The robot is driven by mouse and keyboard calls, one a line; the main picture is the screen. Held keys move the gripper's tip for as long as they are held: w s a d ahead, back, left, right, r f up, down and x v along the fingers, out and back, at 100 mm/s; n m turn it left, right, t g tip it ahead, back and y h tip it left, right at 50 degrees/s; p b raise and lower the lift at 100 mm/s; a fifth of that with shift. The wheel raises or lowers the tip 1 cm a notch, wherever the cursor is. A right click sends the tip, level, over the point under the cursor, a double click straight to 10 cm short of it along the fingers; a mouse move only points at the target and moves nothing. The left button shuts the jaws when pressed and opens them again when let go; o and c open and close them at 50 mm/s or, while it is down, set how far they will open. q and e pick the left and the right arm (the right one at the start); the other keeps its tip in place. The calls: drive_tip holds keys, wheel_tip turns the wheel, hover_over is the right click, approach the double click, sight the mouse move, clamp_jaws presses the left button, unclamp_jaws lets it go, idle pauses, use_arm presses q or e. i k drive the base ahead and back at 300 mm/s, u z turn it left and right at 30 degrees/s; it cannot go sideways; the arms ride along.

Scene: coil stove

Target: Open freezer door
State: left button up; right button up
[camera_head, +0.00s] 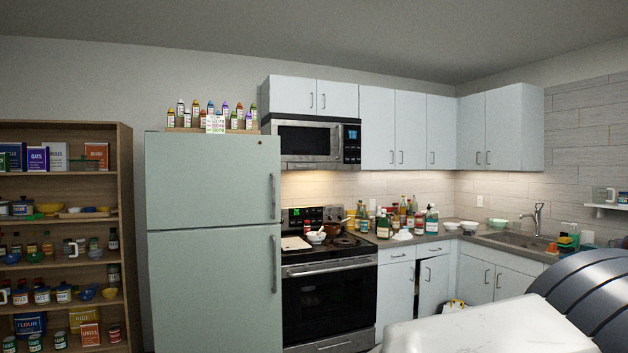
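The freezer door (208,180) is the upper, shorter door of a pale green-white fridge left of the stove. It looks shut, flush above the fridge's taller lower door (208,295). The freezer handle (273,197) is a vertical grey bar near the door's right edge. A second vertical handle (274,264) sits below it on the lower door. Neither of my grippers shows in the head view, so their distance from the handle cannot be told.
A wooden shelf (126,200) full of food stands left of the fridge. A tray of bottles (212,118) sits on top of it. The stove (329,295) is on its right. A white surface (490,330) and a dark curved, ribbed object (590,295) fill the lower right foreground.

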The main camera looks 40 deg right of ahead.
sight(192, 179)
drive_tip(key=z, duration=0.8)
drive_tip(key=i, duration=2.35)
drive_tip(key=u, duration=0.4)
drive_tip(key=i, duration=1.15)
drive_tip(key=u, duration=0.35)
